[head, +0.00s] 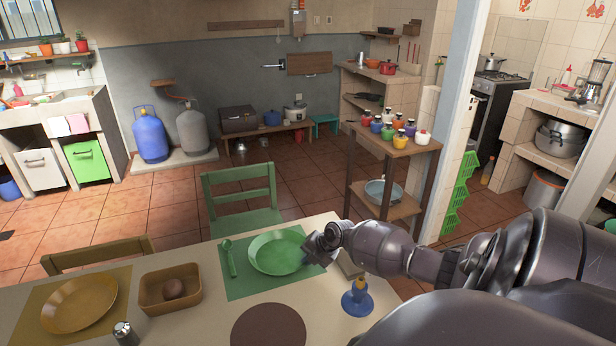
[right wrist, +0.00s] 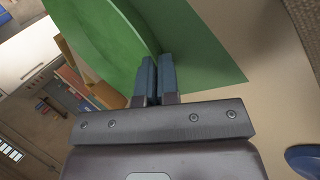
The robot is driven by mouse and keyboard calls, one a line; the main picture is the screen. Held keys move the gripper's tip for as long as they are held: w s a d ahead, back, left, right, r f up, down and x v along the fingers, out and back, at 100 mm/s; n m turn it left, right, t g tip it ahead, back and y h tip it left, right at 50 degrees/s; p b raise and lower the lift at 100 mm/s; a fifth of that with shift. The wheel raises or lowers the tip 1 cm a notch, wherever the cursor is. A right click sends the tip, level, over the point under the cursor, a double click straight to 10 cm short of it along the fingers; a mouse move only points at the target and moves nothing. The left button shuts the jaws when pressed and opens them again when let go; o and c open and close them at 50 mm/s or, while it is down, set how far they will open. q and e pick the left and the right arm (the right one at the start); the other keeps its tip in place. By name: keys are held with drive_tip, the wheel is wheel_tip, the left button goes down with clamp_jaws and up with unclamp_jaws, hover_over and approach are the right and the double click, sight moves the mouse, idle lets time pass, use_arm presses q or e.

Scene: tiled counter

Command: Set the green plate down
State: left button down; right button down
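The green plate (head: 278,252) is over the green placemat (head: 236,287) on the table, next to a green spoon (head: 229,258). I cannot tell whether its underside fully touches the mat. My right gripper (head: 312,251) is at the plate's right rim. In the right wrist view the plate (right wrist: 100,40) fills the upper left, and the two fingers (right wrist: 157,72) are close together with its rim between their tips. The placemat (right wrist: 205,55) shows beyond the fingers. My left gripper is in neither view.
A green chair (head: 240,190) stands behind the table.

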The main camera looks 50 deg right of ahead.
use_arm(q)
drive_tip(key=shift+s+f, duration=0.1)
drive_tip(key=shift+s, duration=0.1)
use_arm(e)
drive_tip(key=shift+f, duration=0.15)
drive_tip(key=c, duration=1.6)
unclamp_jaws()
drive_tip(key=shift+c, duration=0.2)
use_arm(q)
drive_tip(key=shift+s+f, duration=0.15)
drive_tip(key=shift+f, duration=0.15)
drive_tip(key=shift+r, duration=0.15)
use_arm(e)
drive_tip(key=shift+r, duration=0.25)
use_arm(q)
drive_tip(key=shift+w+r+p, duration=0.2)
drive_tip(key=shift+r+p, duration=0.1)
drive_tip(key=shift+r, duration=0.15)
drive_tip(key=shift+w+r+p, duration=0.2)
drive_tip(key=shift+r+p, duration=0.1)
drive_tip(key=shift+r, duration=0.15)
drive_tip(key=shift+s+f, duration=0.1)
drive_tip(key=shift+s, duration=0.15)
use_arm(e)
drive_tip(key=v, duration=1.2)
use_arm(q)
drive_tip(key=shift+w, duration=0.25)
use_arm(e)
drive_tip(key=shift+a+f, duration=0.1)
drive_tip(key=shift+f, duration=0.05)
